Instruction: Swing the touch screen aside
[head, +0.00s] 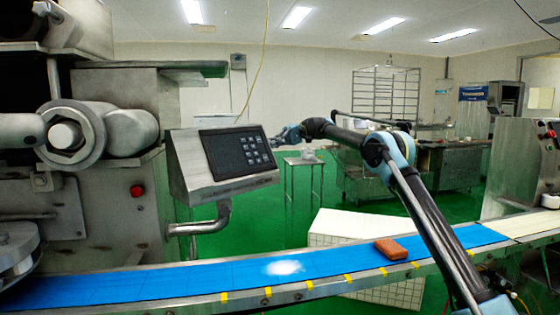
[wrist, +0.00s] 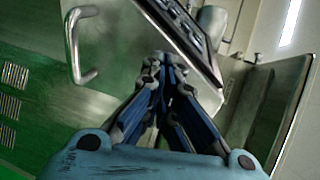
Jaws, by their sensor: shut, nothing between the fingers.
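The touch screen (head: 238,152) is a dark panel with pale keys in a grey metal box (head: 182,168), left of centre in the head view. A bent metal pipe (head: 210,224) carries it from below. My gripper (head: 283,135) is at the box's right side, close to its upper right edge. In the wrist view my gripper (wrist: 163,62) is shut and empty, with its fingertips beside the edge of the box. Part of the dark screen (wrist: 192,22) shows above the fingertips. I cannot tell whether the fingers touch the box.
The large grey machine (head: 115,185) with a red button (head: 137,190) stands left of the screen. A blue conveyor belt (head: 200,276) runs across the front, carrying white powder (head: 284,268) and an orange-brown block (head: 391,249). A small table (head: 303,162) stands behind; green floor lies open around it.

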